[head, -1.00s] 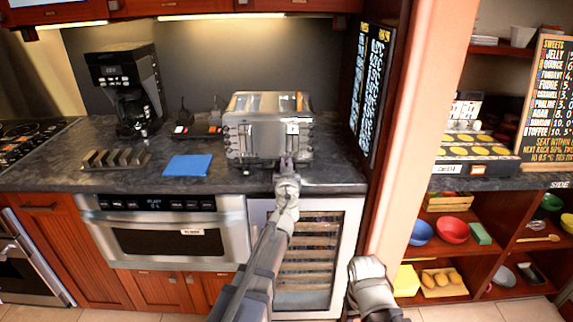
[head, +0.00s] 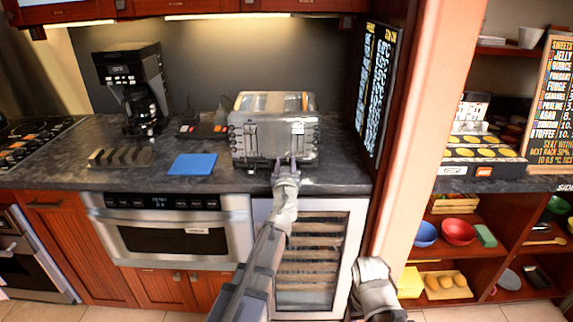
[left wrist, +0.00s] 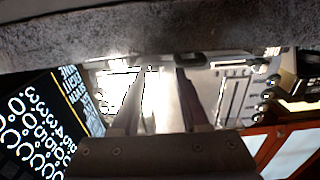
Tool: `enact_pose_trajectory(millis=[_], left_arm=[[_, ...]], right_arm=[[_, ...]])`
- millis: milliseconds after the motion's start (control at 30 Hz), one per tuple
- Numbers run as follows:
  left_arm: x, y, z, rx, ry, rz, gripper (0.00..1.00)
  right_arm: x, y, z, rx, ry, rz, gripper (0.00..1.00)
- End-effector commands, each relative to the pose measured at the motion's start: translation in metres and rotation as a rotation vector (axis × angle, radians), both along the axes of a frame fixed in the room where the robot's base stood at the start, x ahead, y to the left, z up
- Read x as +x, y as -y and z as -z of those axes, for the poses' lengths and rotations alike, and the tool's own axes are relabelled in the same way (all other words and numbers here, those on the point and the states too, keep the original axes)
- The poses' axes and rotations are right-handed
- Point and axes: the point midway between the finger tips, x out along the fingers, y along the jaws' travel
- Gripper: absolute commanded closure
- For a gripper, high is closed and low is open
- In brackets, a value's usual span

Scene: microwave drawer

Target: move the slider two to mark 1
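A silver toaster (head: 274,132) stands on the dark counter, its front with dark slots and a pale tag (head: 297,127) facing me. Small knobs run down its side edges; I cannot tell which part is slider two, and no mark 1 is readable. My left gripper (head: 286,163) is at the toaster's lower front, right of its middle. Its two fingers are apart with nothing visible between them. In the left wrist view the fingers (left wrist: 163,75) point at the bright toaster front (left wrist: 232,95); contact cannot be told. My right arm shows at the bottom, its fingers hidden.
A blue mat (head: 193,164), a grey slotted rack (head: 120,157) and a coffee maker (head: 134,85) are left of the toaster. A built-in oven (head: 178,241) and a glass-door cooler (head: 318,248) are below. A pillar (head: 415,130) and menu board (head: 373,92) bound the right.

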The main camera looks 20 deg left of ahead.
Motion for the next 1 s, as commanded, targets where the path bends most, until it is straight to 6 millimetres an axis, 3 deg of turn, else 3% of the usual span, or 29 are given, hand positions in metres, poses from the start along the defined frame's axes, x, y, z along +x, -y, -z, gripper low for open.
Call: enact_pose_trajectory(millis=[367,800,1000], left_arm=[[-0.006,0.003,0.000,0.000,0.000,0.002,0.55],[-0.068,0.020,0.000,0.000,0.000,0.002,0.55],[-0.076,0.022,0.000,0.000,0.000,0.001,0.55]], right_arm=[[0.000,0.000,0.000,0.000,0.000,0.000,0.50],[0.000,0.000,0.000,0.000,0.000,0.000,0.50],[0.000,0.000,0.000,0.000,0.000,0.000,0.50]])
